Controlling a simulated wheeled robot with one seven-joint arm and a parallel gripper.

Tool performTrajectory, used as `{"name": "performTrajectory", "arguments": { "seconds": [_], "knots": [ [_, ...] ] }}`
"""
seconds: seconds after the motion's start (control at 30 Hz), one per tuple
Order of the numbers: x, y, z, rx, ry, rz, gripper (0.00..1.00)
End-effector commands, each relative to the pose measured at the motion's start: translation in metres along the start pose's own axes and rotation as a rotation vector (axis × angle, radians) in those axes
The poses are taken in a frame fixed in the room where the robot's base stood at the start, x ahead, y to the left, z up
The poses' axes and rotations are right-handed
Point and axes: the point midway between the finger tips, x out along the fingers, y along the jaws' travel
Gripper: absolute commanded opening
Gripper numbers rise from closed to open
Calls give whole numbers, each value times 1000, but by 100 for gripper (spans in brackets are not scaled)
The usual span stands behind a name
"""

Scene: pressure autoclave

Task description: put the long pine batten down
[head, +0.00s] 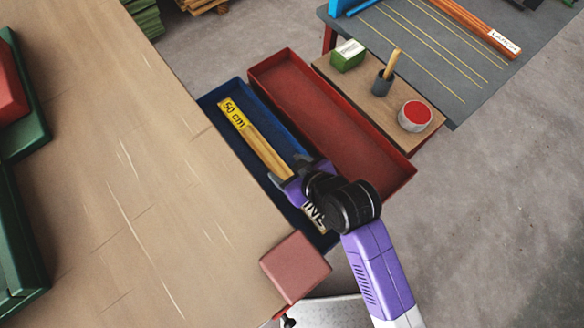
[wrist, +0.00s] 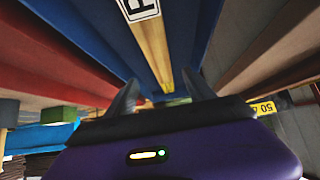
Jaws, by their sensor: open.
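The long pine batten (head: 262,150) lies lengthwise in the narrow blue tray (head: 207,101). It has a yellow "50 cm" label at its far end and a white lettered label at its near end. My gripper (head: 289,172) is over the tray, across the batten's middle to near part, and hides some of it. In the wrist view my gripper's fingers (wrist: 161,86) are spread, with the batten (wrist: 152,42) running between them. The fingers look apart from the wood, but the exact gap is hard to tell. The blue tray's wall (wrist: 78,38) also shows there.
An empty red tray (head: 335,130) lies right beside the blue one. A wooden worktop (head: 130,150) borders the left, with a pinkish block (head: 295,266) at its corner. A small board (head: 365,88) beyond carries a green box, a dark cup and a red-topped tub.

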Motion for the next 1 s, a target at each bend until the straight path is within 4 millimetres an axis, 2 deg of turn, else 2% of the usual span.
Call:
{"name": "performTrajectory", "arguments": {
  "seconds": [0.2,0.5,0.67,0.77,0.9,1.0],
  "knots": [
    [-19,0,0,1,-1,0,62],
    [-22,0,1,1,-1,1,62],
    [-32,7,20,34,19,37,62],
    [-51,14,45,81,54,91,62],
    [-92,25,80,150,126,188,62],
    [-126,29,99,192,181,254,62]
  ]
}}
